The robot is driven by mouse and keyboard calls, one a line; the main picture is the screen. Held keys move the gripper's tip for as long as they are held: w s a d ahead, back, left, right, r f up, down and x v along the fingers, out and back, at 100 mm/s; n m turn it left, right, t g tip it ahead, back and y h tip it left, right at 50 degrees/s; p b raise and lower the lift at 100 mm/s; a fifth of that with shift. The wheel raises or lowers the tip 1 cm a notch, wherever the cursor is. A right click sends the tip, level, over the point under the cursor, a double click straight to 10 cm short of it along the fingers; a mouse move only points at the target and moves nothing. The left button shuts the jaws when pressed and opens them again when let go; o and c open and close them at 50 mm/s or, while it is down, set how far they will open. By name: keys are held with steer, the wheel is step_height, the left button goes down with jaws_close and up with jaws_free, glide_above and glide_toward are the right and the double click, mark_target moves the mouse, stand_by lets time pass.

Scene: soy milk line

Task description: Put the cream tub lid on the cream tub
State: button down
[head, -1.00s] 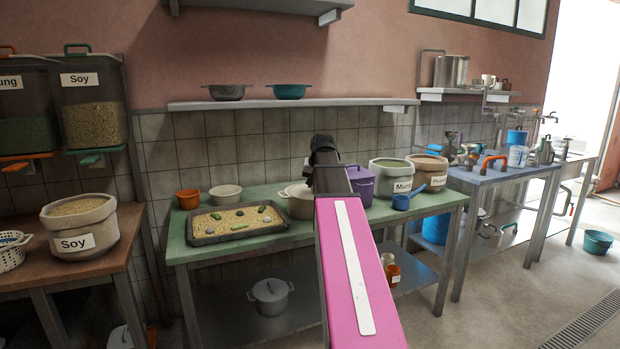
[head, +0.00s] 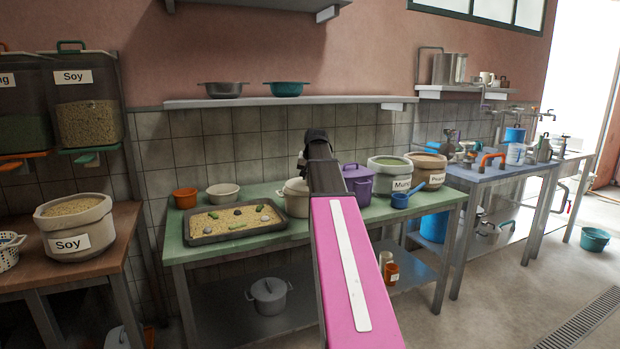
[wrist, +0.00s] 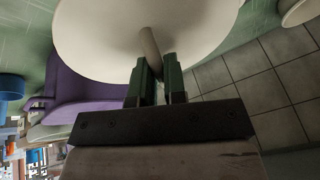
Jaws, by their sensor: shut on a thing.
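My gripper (wrist: 160,82) is shut on the thin upright handle of the cream tub lid (wrist: 105,40), a round pale disc that fills the upper part of the wrist view. In the head view, the cream tub (head: 297,203) stands on the green table, partly behind my arm, just right of the bean tray. My wrist is above its right side, and my arm hides the gripper's fingers there. The lid covers what is beneath it in the wrist view, so I cannot tell whether it touches the tub's rim.
A purple lidded tub (head: 358,184) stands close on the right and also shows in the wrist view (wrist: 85,85). A bean tray (head: 237,237) and a cream bowl (head: 222,196) are to the left. A blue saucepan (head: 401,200) and the Mung tub (head: 391,177) are farther right.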

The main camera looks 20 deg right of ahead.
steer(key=shift+w+f, duration=0.2)
steer(key=shift+w, duration=2.1)
steer(key=shift+w+f, duration=0.15)
steer(key=shift+w, duration=0.05)
steer(key=shift+s+f, duration=0.1)
steer(key=shift+f, duration=0.75)
steer(key=shift+f, duration=0.55)
steer(key=c, duration=1.1)
jaws_free()
steer(key=v, duration=1)
steer(key=shift+s+r, duration=0.2)
steer(key=shift+r, duration=0.1)
steer(key=shift+s, duration=0.1)
